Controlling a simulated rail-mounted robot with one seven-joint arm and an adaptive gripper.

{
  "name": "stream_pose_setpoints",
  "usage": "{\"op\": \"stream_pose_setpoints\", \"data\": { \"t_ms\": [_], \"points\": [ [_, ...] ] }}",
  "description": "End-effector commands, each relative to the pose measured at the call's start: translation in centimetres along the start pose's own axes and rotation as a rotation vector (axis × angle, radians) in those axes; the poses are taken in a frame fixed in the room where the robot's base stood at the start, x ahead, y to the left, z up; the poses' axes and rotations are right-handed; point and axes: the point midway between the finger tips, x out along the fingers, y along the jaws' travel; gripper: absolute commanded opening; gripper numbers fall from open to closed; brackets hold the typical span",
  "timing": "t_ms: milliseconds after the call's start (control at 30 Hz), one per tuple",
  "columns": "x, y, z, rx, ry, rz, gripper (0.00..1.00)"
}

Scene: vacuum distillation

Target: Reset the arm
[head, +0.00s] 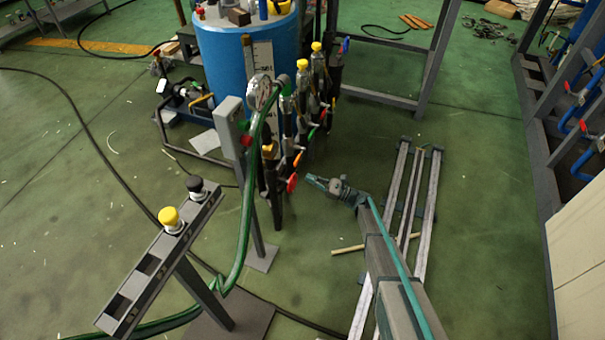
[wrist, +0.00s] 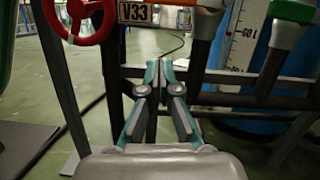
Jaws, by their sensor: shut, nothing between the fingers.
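My arm reaches from the bottom right of the head view toward the centre. My gripper (head: 318,182) is at its end, shut and empty, just right of the row of valves and pipes. In the wrist view my gripper (wrist: 159,72) points forward with its fingertips together. A red handwheel (wrist: 80,20) is up and to the left of the fingertips there, beside a tag reading V33 (wrist: 135,12). The red valve handle (head: 292,183) is left of my gripper in the head view, with a gap between them as seen there.
A blue tank (head: 225,60) stands behind the valves. A green hose (head: 245,210) hangs from a gauge post. A rack with yellow and black knobs (head: 150,265) stands front left. A grey frame with blue pipes (head: 555,130) stands right. Green floor (head: 480,200) is open to the right.

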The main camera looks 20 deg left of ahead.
Motion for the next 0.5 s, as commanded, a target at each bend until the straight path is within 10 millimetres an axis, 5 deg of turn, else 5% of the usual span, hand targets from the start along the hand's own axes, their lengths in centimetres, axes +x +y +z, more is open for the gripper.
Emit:
{"op": "stream_pose_setpoints", "data": {
  "t_ms": [200,500],
  "points": [
    [-3.8,0.1,0.0,0.001,0.001,-0.001,0.0],
    [-5.6,0.3,0.1,-0.003,0.005,0.003,0.0]
  ]
}}
